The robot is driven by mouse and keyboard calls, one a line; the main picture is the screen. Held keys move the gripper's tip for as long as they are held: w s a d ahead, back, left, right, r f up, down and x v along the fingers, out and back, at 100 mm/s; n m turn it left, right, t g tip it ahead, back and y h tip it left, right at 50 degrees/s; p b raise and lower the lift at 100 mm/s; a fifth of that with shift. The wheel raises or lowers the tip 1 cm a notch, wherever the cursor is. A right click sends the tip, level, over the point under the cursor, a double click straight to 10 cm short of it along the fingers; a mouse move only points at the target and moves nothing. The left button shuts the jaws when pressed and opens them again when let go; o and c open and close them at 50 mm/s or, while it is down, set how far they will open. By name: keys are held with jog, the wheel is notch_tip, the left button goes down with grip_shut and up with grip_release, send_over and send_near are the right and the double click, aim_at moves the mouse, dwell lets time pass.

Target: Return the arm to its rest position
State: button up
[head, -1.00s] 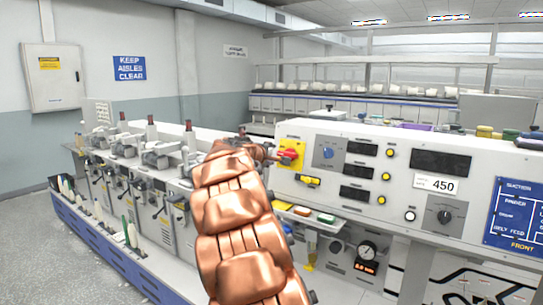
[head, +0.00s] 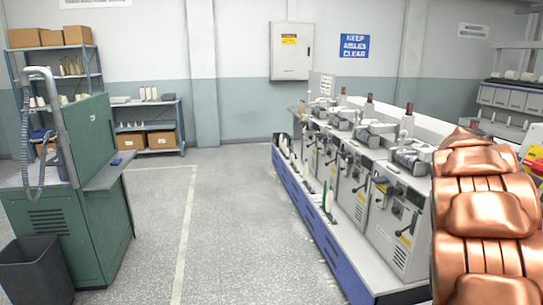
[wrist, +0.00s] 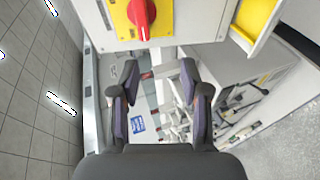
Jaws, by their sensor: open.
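My copper-coloured arm fills the lower right of the head view and rises in front of the machine's right end. My gripper (wrist: 159,72) shows in the wrist view with its two dark fingers spread apart and nothing between them. The gripper itself cannot be made out in the head view. A red rotary switch (wrist: 142,14) on a yellow plate (wrist: 121,20) is just beyond the fingertips at the top of the wrist view, apart from them. A yellow part (wrist: 257,17) is to its right.
The winding machine (head: 345,190) stands directly left of my arm. A green cabinet (head: 75,220) with a dark bin (head: 36,270) is at the left. Shelves (head: 150,125) stand at the back. The grey floor (head: 215,215) between cabinet and machine is clear.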

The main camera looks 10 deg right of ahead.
jog(key=s+a+f+m+g+y, duration=0.1)
jog(key=s+a+f+y, duration=0.35)
jog(key=a, duration=0.65)
jog(key=s+a+f+m+g+y, duration=0.1)
jog(key=s+a+f, duration=0.55)
jog(key=a, duration=0.45)
jog(key=s+a+f+m+g+y, duration=0.1)
jog(key=s+a+f+y, duration=0.4)
jog(key=a, duration=0.6)
jog(key=s+a+f+g+y, duration=0.1)
jog(key=s+a+f, duration=0.2)
jog(key=s+a, duration=0.2)
jog(key=s+a+f+g+y, duration=0.1)
jog(key=s+a+f, duration=0.2)
jog(key=s+a, duration=0.3)
jog(key=s+a+f+n+y, duration=0.1)
jog(key=s+a+f, duration=0.2)
jog(key=a, duration=0.6)
jog(key=s, duration=0.2)
jog(key=shift+s+a+g, duration=0.15)
jog(key=shift+s+g, duration=0.25)
jog(key=shift+c, duration=0.4)
